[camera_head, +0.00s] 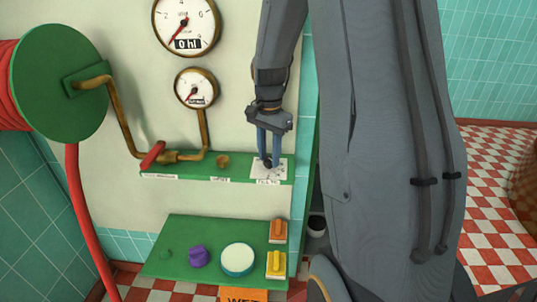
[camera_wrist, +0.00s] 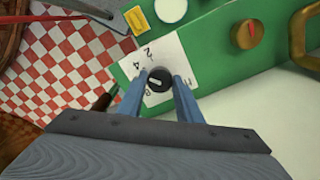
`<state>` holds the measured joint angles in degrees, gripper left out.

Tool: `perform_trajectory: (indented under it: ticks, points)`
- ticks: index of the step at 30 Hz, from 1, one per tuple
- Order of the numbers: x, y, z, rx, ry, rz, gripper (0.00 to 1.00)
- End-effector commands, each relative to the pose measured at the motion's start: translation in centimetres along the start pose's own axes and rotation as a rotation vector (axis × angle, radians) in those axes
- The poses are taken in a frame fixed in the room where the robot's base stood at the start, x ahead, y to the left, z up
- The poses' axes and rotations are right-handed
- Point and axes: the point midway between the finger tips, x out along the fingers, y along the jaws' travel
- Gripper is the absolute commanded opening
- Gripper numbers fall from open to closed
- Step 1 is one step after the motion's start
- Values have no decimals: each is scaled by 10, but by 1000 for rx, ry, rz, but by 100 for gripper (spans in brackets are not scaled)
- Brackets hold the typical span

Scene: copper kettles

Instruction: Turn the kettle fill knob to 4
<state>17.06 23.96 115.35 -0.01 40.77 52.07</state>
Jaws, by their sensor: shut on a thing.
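The fill knob (camera_wrist: 160,79) is a small dark knob with a pale mark on top. It stands on a white dial plate (camera_wrist: 172,50) with printed numbers; a 2 and a 4 can be read in the wrist view. I cannot tell for sure which number the mark points to. My gripper (camera_wrist: 158,84) is shut on the knob, with one blue finger on each side. In the head view my gripper (camera_head: 268,160) reaches down to the same plate (camera_head: 283,169) at the right end of the green shelf (camera_head: 190,170). The fingers partly hide the knob there.
A brass knob (camera_head: 222,161) sits left of the plate on the shelf. A brass pipe (camera_head: 122,125) with a red-handled valve (camera_head: 152,155) and two gauges are further left. Below, a green board (camera_head: 215,230) holds a purple object (camera_head: 198,256), a white round tin (camera_head: 238,260) and coloured blocks.

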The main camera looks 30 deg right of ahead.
Motion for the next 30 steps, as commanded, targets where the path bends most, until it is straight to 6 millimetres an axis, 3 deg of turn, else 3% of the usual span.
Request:
perform_trajectory:
  ticks: [4, 5, 8, 19, 30]
  points:
    - [-3, -3, -2, -1, 6, -9, 9]
    - [-3, -3, -2, -1, 6, -9, 35]
    - [-2, -2, -2, -1, 5, -7, 50]
    - [-6, -1, -2, 0, 3, -4, 50]
    - [-61, -3, -2, -1, 5, -7, 50]
